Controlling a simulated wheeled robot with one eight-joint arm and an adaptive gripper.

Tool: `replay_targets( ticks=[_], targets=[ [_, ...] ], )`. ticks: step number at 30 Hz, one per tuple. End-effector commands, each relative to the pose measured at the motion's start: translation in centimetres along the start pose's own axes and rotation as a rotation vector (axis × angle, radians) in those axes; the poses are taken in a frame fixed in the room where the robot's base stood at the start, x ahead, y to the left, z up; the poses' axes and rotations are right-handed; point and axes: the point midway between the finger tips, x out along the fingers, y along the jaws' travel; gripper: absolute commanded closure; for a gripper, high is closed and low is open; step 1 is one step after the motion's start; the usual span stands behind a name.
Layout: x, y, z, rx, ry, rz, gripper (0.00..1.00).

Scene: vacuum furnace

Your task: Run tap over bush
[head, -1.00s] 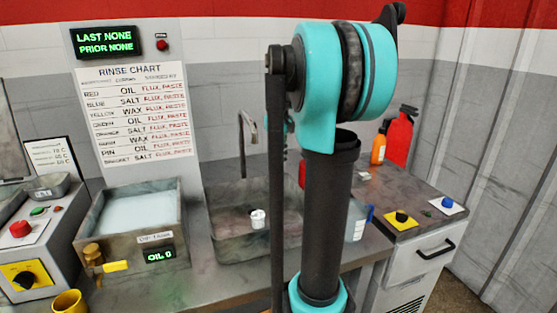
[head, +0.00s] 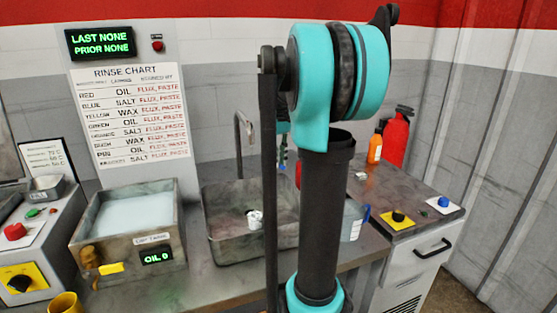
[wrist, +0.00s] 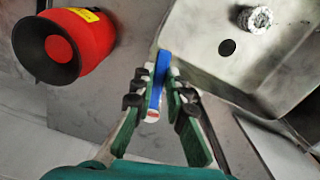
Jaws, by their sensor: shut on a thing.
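The bush (head: 255,219) is a small whitish cylinder standing on the floor of the metal sink (head: 222,250), beside the dark drain hole. In the wrist view the bush (wrist: 256,19) is at the top right, apart from my gripper. The tap's grey spout (head: 239,145) rises at the back of the sink; I see no clear water stream. My gripper (wrist: 162,85) is shut on a blue bar (wrist: 160,68) with a pale end, which looks like the tap lever. In the head view my arm mostly hides the gripper and that bar.
A red, black-rimmed object (wrist: 75,45) is close to the gripper's left in the wrist view. A liquid-filled tank (head: 185,225) stands left of the sink. A yellow cup (head: 65,303) is at front left. An orange bottle (head: 375,148) and red extinguisher (head: 397,140) stand at right.

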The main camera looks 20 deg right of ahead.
Motion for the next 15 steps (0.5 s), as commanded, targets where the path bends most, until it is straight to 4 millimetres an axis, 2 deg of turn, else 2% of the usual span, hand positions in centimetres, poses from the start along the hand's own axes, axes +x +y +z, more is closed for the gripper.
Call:
replay_targets(
  ticks=[1, 2, 7, 15],
  targets=[
    [-0.03, 0.00, -0.04, 0.000, 0.001, 0.000, 1.00],
    [-0.03, 0.00, -0.04, 0.000, 0.001, 0.000, 0.86],
    [-0.02, 0.00, -0.03, 0.001, 0.001, 0.000, 0.66],
    [-0.06, -0.01, -0.01, 0.001, 0.000, 0.000, 0.66]
  ],
)
